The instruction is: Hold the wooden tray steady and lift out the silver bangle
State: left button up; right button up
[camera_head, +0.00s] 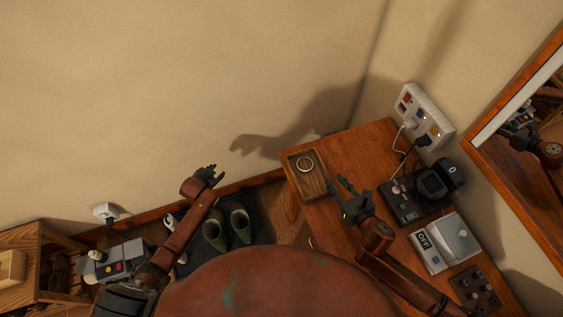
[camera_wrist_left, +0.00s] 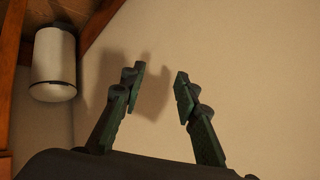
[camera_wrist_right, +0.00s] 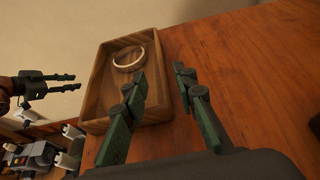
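The wooden tray (camera_head: 318,187) sits at the left end of the wooden table. The silver bangle (camera_head: 305,164) lies inside it, near its far end; the bangle also shows in the right wrist view (camera_wrist_right: 129,59) within the tray (camera_wrist_right: 92,92). My right gripper (camera_head: 346,183) is open and empty just right of the tray, above the table; its fingers (camera_wrist_right: 158,78) show apart in the right wrist view. My left gripper (camera_head: 215,171) is left of the table, away from the tray. In the left wrist view its fingers (camera_wrist_left: 158,80) are apart with nothing between them.
The table (camera_head: 345,150) also holds a black device (camera_head: 436,186), a white box marked OFF (camera_head: 444,243) and a dark knobbed box (camera_head: 475,288). A power strip (camera_head: 424,117) with cables is at the wall. Green shoes (camera_head: 241,224) stand on the floor mat. A mirror (camera_head: 530,125) is at right.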

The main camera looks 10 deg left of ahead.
aim_at(327, 171)
pick_arm(q)
jog(key=w+d+r+m+h, duration=0.1)
jog(key=w+d+r+h, duration=0.15)
jog(key=d+r, duration=0.6)
jog(key=w+d+r+m+h, duration=0.1)
jog(key=w+d+r+h, duration=0.15)
jog(key=d+r, duration=0.6)
pick_arm(e)
jog(key=shift+w+f, duration=0.1)
jog(key=shift+w, duration=0.05)
jog(key=shift+w+a+f, duration=0.1)
jog(key=shift+w+a, duration=0.15)
jog(key=shift+w, duration=0.05)
jog(key=x, duration=0.6)
jog(key=shift+w+a+f, duration=0.15)
jog(key=shift+w+a, duration=0.05)
jog(key=shift+w, duration=0.1)
pick_arm(q)
jog(key=s+d+r+m+g+h, duration=0.1)
jog(key=s+d+r+g, duration=0.1)
jog(key=s+d, duration=0.3)
jog(key=s+d+r+m+g+h, duration=0.1)
jog(key=s+d+r+m+h, duration=0.1)
jog(key=s+d+r, duration=0.3)
jog(key=d, duration=0.4)
jog(key=shift+s+r+g+h, duration=0.2)
jog(key=shift+r+g+h, duration=0.1)
jog(key=shift+g, duration=0.1)
